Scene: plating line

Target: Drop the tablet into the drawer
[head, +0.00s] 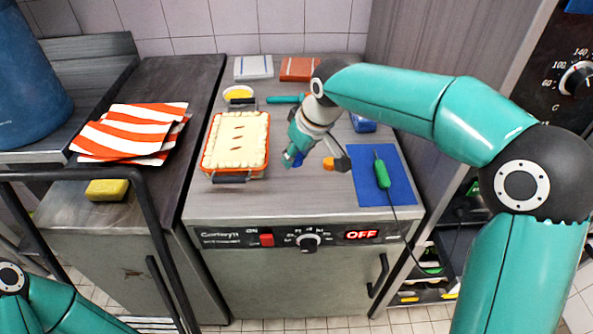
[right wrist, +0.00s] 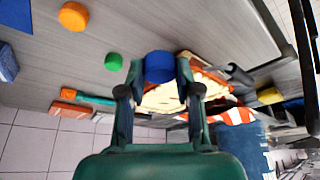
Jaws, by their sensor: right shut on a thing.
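My right gripper (head: 292,157) is shut on a small round blue tablet and holds it above the counter, to the right of the pie dish. In the right wrist view the blue tablet (right wrist: 159,67) sits between the two fingers of the gripper (right wrist: 159,80). In the head view only a little blue shows at the fingertips. I cannot clearly make out an open drawer. A cabinet front with a dark handle (head: 378,275) is below the control panel. My left arm shows at the lower left, but its gripper is out of view.
A pie in an orange dish (head: 207,160) stands left of the gripper. An orange round piece (right wrist: 73,16) and a green one (right wrist: 115,62) lie on the counter. A blue mat (head: 398,174) bears a green corded tool (head: 382,172). Striped napkins (head: 130,130) lie left.

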